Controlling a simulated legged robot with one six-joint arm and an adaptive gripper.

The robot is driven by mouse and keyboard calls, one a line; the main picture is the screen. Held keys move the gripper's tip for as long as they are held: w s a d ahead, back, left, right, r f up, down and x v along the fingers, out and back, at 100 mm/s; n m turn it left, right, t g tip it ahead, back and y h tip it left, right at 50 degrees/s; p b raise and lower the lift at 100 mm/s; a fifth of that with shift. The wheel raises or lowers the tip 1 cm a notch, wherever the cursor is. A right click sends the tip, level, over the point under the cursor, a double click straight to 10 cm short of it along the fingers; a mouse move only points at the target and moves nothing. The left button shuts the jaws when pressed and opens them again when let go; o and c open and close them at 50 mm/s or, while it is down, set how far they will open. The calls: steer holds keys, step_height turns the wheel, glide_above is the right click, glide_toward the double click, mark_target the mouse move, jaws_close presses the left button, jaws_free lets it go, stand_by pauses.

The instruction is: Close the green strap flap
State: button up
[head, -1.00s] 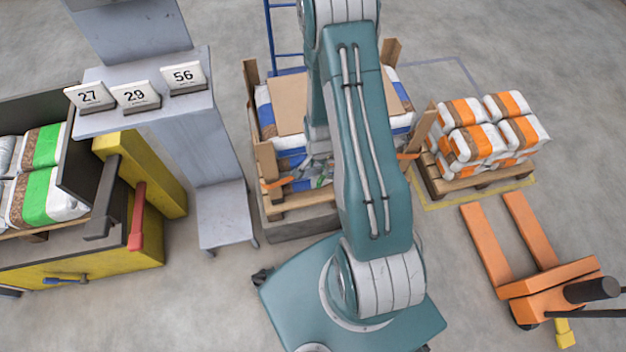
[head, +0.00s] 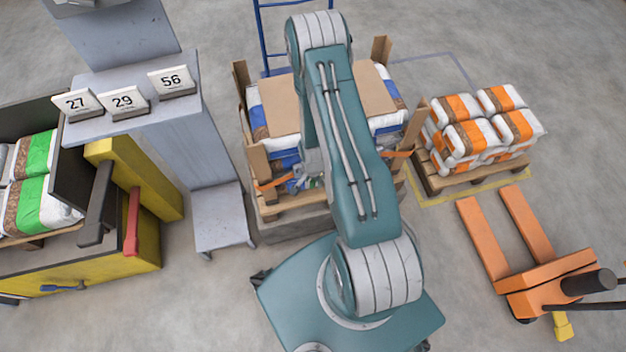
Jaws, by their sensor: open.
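My gripper (head: 298,181) is small and partly hidden behind my teal arm. It is at the near side of the middle pallet stack, low in front of the blue and white bags (head: 286,160), and it is open. I see nothing held in it. A tiny green patch shows beside the gripper, too small to identify. I cannot make out a green strap flap for sure. Orange straps (head: 272,183) show on the wooden posts at both sides of the stack.
A brown board (head: 365,98) lies on the middle stack. A grey stand (head: 190,125) with number cards 27, 29 and 56 is left of it. A yellow machine (head: 90,265) stands far left. Orange-striped bags (head: 480,125) and an orange pallet jack (head: 545,280) are right.

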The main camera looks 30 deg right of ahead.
steer(key=shift+a, duration=0.15)
jaws_close()
steer(key=m, duration=0.1)
steer(key=w+m, duration=0.1)
steer(key=m, duration=0.2)
steer(key=shift+w+a, duration=0.35)
steer(key=shift+w, duration=0.05)
jaws_free()
steer(key=shift+w, duration=0.1)
steer(key=shift+r, duration=0.1)
